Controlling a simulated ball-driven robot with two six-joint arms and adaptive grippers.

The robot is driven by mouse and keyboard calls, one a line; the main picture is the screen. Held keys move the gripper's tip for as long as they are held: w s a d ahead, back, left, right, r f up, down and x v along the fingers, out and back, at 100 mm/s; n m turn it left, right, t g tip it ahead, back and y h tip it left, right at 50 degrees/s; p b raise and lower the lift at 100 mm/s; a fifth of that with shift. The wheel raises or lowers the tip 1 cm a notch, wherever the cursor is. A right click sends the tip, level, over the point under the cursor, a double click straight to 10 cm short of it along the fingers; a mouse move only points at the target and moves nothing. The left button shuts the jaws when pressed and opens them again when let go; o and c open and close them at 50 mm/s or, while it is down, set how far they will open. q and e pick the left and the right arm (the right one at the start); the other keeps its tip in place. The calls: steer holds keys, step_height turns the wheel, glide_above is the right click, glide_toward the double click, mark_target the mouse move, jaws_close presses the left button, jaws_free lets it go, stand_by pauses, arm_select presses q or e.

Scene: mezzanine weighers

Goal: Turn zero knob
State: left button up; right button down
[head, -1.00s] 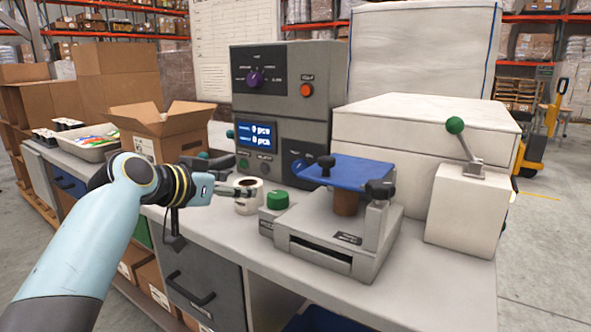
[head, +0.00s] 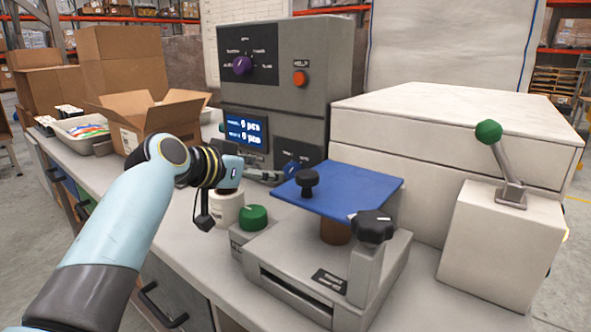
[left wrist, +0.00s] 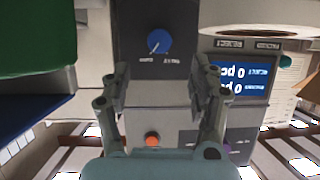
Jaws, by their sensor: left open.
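A blue knob (head: 291,168) sits low on the front of the grey console (head: 312,60), at its right side. It shows clearly in the left wrist view (left wrist: 160,42), with a pale pointer line and small labels I cannot read. My left gripper (head: 275,174) is in front of the console's lower panel, close to the knob. In the left wrist view my open, empty fingers (left wrist: 162,88) point at the panel with the knob between and beyond their tips; I see no contact. The right gripper is not in view.
A scale with a blue plate (head: 345,190) and a green knob (head: 254,217) stands just right of my gripper. A white mug (head: 228,209) is below my wrist. The console has a purple knob (head: 242,65), orange button (head: 300,78) and display (head: 246,132). A green-tipped lever (head: 488,132) stands right.

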mark_target(289, 173)
arm_select(q)
steer(key=b+x, duration=0.1)
steer(key=x, duration=0.5)
steer(key=shift+w+d, duration=0.1)
steer(key=shift+b+x, duration=0.45)
steer(key=shift+x, duration=0.75)
steer(key=shift+w+d+f, duration=0.25)
steer(key=shift+w+d, duration=0.05)
steer(key=shift+w, duration=0.2)
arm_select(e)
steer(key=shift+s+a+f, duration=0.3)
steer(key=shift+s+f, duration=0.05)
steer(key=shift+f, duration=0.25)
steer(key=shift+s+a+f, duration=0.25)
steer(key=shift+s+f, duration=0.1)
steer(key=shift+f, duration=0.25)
arm_select(q)
steer(key=shift+c, duration=0.2)
